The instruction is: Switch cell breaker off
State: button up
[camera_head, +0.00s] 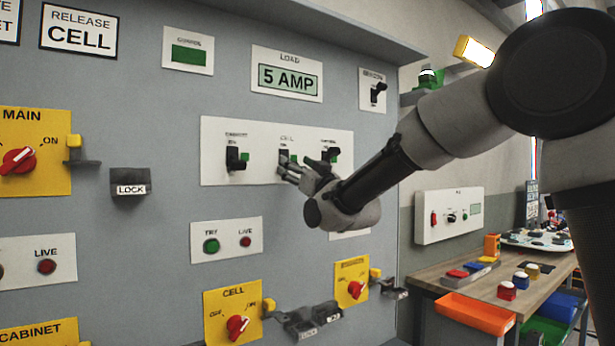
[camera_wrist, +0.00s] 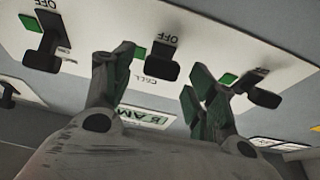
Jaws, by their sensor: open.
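The cell breaker (camera_head: 284,158) is the middle of three black switches on a white plate on the grey panel. It also shows in the wrist view (camera_wrist: 162,64), upside down, with a green mark beside it and OFF lettering on the far side. My gripper (camera_head: 298,172) is in front of the plate, near the cell breaker and partly over it in the head view. In the wrist view my gripper (camera_wrist: 160,82) is open, and the breaker appears between its fingers. Contact cannot be told, and the lever's exact position is unclear.
The cabinet breaker (camera_head: 236,158) is to the left and another breaker (camera_head: 330,155) close to the right. A 5 AMP load display (camera_head: 288,77) is above. A red CELL rotary switch (camera_head: 237,326) is lower down. A workbench (camera_head: 500,290) stands at the right.

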jog(key=v, duration=0.9)
jog(key=shift+f, duration=0.2)
notch_tip(320, 180, down, 16)
jog(key=s+d+g+h, duration=0.1)
jog(key=g+h, duration=0.3)
jog(key=g, duration=0.2)
jog(key=s+d+f+m+g+h, duration=0.1)
jog(key=s+d+f+g+h, duration=0.3)
jog(key=s+d+f, duration=0.4)
jog(key=s+d+m+g+h, duration=0.4)
jog(key=s+d+m, duration=0.1)
jog(key=s+d, duration=1.8)
jog(key=shift+d+r+m, duration=0.2)
jog(key=shift+d+m, duration=0.2)
jog(key=shift+d, duration=0.65)
